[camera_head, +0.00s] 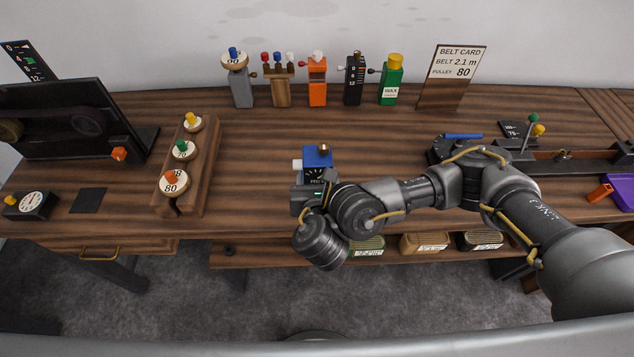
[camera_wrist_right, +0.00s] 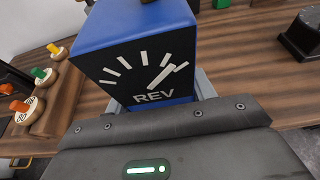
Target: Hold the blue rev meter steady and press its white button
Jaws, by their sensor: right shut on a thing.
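The blue rev meter (camera_head: 318,158) stands on the wooden bench near its front edge, with a brass knob on top. Its white button (camera_head: 297,165) sticks out of its left side. In the right wrist view the rev meter (camera_wrist_right: 142,38) fills the upper middle, its black dial face marked REV toward the camera. My right gripper (camera_head: 312,186) is shut on the rev meter's lower part, with a grey finger on each side. Most of the fingers are hidden by the meter and the gripper body. My left gripper is not in view.
A wooden block (camera_head: 197,165) with several numbered pulleys stands to the left. Several coloured devices line the back, beside a belt card (camera_head: 453,73). A black belt rig (camera_head: 60,118) is at far left. A dark rail fixture (camera_head: 560,163) lies right. The bench behind the meter is clear.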

